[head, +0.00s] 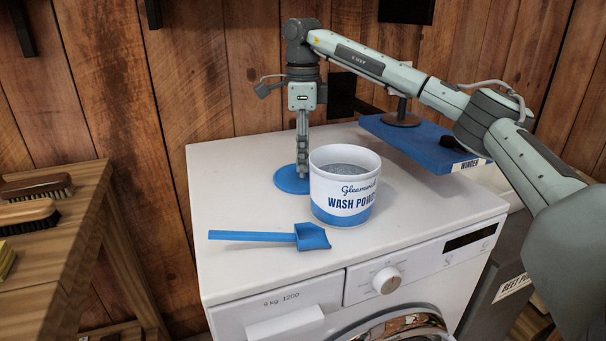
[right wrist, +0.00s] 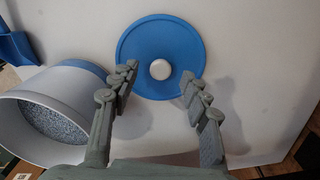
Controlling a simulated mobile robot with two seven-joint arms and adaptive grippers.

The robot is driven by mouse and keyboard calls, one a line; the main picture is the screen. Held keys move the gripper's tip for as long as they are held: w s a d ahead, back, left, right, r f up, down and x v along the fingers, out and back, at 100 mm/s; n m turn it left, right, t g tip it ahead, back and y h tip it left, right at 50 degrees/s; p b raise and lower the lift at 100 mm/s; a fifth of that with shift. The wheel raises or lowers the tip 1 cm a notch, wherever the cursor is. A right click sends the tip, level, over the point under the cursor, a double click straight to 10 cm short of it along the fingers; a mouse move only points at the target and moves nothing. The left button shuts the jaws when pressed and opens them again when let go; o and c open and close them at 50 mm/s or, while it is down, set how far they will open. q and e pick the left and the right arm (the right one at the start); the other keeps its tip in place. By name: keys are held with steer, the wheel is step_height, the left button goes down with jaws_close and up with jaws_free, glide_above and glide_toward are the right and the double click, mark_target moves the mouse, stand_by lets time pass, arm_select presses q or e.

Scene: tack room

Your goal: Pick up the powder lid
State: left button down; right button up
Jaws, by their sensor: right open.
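The powder lid is a round blue disc (head: 290,180) lying on top of the white washing machine, behind and left of the wash powder tub. In the right wrist view the lid (right wrist: 139,48) shows a pale round knob (right wrist: 160,69) at its middle. My right gripper (head: 303,174) points straight down over the lid. In the right wrist view its two fingers (right wrist: 157,75) are apart, one on each side of the knob, with nothing between them. Whether the fingers touch the lid I cannot tell. My left gripper is not in view.
The open tub (head: 343,190) of grey powder stands close beside the gripper. A blue scoop (head: 268,236) lies in front on the washing machine (head: 240,190). A blue board (head: 425,146) is at the back right. A wooden bench (head: 60,235) with brushes (head: 30,215) stands left.

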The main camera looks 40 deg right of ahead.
steer(key=shift+f, duration=0.95)
steer(key=shift+c, duration=0.4)
jaws_close()
steer(key=shift+r, duration=0.15)
